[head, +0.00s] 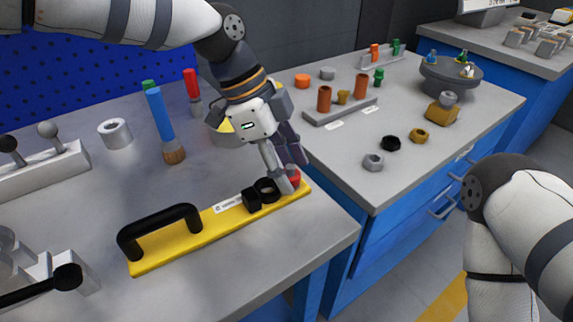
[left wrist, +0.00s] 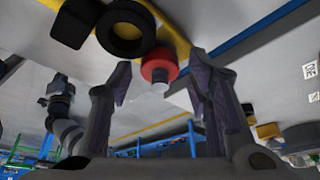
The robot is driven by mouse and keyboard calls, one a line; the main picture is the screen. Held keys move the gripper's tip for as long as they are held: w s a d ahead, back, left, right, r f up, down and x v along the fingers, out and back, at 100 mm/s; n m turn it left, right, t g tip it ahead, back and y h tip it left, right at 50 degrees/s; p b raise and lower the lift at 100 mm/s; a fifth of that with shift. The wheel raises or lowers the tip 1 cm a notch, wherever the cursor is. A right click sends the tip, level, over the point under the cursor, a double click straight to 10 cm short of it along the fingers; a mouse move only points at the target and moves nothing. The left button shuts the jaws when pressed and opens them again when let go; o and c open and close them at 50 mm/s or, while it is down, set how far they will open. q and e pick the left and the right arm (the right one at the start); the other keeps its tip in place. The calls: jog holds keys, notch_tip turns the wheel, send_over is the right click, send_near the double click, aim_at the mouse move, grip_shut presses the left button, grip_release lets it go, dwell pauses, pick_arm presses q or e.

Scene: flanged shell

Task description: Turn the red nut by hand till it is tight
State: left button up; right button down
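The red nut (head: 295,175) is at the right end of the yellow plate (head: 215,231), partly hidden by my left gripper's fingers in the head view. In the left wrist view the red nut (left wrist: 160,64) shows with a pale stud end in its middle. My left gripper (head: 292,177) reaches down over that end of the plate. In the left wrist view its two fingers (left wrist: 160,78) stand apart, one on each side of the nut, with visible gaps. Whether a fingertip touches the nut cannot be told. My right gripper is out of view; only its arm shows at the right.
A blue-handled brush (head: 160,115) and a metal ring (head: 115,132) stand behind. A second bench (head: 430,90) with loose nuts is at right, across a gap.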

pick_arm(q)
jog(key=v, duration=1.2)
